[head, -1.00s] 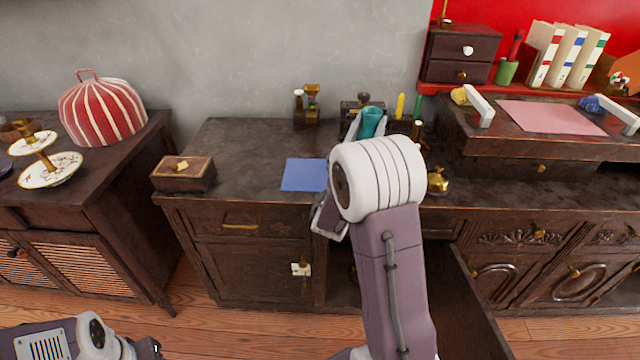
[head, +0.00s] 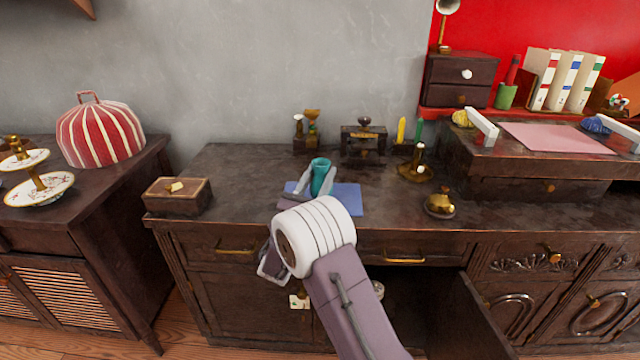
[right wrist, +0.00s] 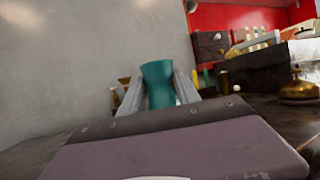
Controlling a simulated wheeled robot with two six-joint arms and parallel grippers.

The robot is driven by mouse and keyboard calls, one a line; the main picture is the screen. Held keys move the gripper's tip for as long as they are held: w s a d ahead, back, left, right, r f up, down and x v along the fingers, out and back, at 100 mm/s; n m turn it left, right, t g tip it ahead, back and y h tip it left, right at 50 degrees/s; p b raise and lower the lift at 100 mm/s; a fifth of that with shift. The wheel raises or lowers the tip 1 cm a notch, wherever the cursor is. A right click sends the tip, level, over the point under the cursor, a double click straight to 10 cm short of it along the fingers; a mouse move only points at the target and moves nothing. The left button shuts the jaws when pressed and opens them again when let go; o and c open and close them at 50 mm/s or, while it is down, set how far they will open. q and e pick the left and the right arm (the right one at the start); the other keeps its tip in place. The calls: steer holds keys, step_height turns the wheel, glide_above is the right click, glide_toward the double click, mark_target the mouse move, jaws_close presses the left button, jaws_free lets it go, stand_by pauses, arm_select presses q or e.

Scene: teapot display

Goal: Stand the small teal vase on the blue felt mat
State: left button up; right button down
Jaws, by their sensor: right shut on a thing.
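The small teal vase (head: 320,174) is upright between the fingers of my right gripper (head: 316,183), which is shut on it. In the head view the vase and fingers are in front of the blue felt mat (head: 350,198), and the gripper and wrist cover part of the mat. I cannot tell whether the vase's base touches the mat. In the right wrist view the vase (right wrist: 158,84) shows between the two grey fingers, its lower part hidden by the gripper body. My left gripper is not in view.
A wooden box (head: 177,196) stands left of the mat. A brass bell (head: 439,205) and a brass candlestick (head: 416,165) stand to its right. Behind are a dark grinder-like box (head: 363,143) and small brass items (head: 306,130). A cabinet door hangs open below.

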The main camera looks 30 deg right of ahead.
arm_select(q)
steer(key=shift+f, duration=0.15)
arm_select(e)
steer(key=shift+f, duration=0.15)
steer(key=shift+f, duration=0.2)
steer(key=c, duration=0.9)
jaws_free()
steer(key=shift+r, duration=0.1)
steer(key=shift+a+p, duration=0.1)
steer(key=shift+p, duration=0.2)
arm_select(q)
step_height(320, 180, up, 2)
steer(key=shift+p, duration=0.85)
arm_select(e)
steer(key=v, duration=1.1)
steer(key=shift+s+a, duration=0.25)
steer(key=shift+d, duration=0.1)
